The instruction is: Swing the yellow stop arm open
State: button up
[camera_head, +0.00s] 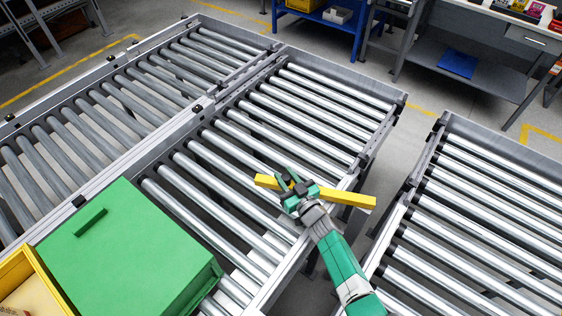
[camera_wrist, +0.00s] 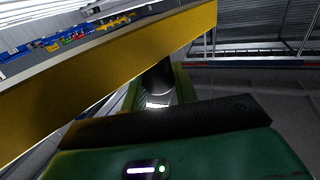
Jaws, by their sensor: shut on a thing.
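The yellow stop arm (camera_head: 346,197) is a straight yellow bar above the rollers of the middle conveyor. It lies across the conveyor's right rail, its left end over the rollers and its right end past the rail. My green and grey gripper (camera_head: 290,183) is shut on the bar near its left part and hides a piece of it. In the wrist view the yellow bar (camera_wrist: 110,75) runs slantwise, large and close, from lower left to upper right. The fingertips' contact with the bar is partly hidden.
A green box (camera_head: 130,250) and a yellow bin (camera_head: 40,285) are at the lower left. Roller conveyors lie on both sides, with a floor gap before the right conveyor (camera_head: 480,210). A workbench (camera_head: 470,55) stands at the back right. The middle conveyor's far rollers are clear.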

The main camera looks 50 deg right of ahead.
jog(key=o, duration=0.9)
jog(key=shift+o, duration=0.2)
notch_tip(320, 180, up, 5)
jog(key=p, duration=0.4)
jog(key=shift+s, duration=0.15)
jog(key=s+a+p, duration=0.9)
jog(key=s+a, duration=0.1)
jog(key=s, duration=0.2)
